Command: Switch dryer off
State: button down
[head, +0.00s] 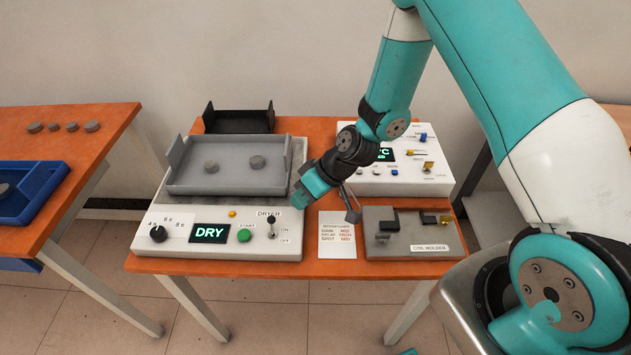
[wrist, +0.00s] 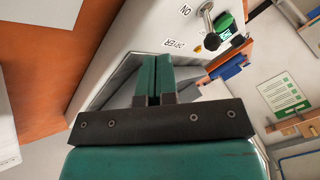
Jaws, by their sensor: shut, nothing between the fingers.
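The dryer (head: 212,255) is a white-grey box at the left of the middle table. Its display (head: 209,233) is lit and reads DRY. A toggle switch with a black knob (head: 270,217) stands at the right of its front panel, beside ON and OFF labels. I cannot tell for sure which way its lever tilts. My gripper (head: 299,202) is shut and empty, above the dryer's right edge, right of the switch and apart from it. In the wrist view, the shut green fingers (wrist: 152,65) lie left of and below the switch knob (wrist: 211,42).
A green START button (head: 245,236) and a black dial (head: 158,234) are left of the switch. A grey tray (head: 225,182) with two discs sits on the dryer.

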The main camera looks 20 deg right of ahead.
aim_at(272, 226)
jog(key=shift+s+a+f+p, duration=0.1)
jog(key=shift+s+a+p, duration=0.15)
jog(key=shift+a, duration=0.45)
jog(key=shift+s+a+f+p, duration=0.1)
jog(key=shift+s+a+p, duration=0.15)
jog(key=shift+a, duration=0.5)
jog(key=shift+s+a+p, duration=0.15)
jog(key=shift+a+p, duration=0.15)
jog(key=shift+a, duration=0.4)
jog(key=shift+d, duration=0.1)
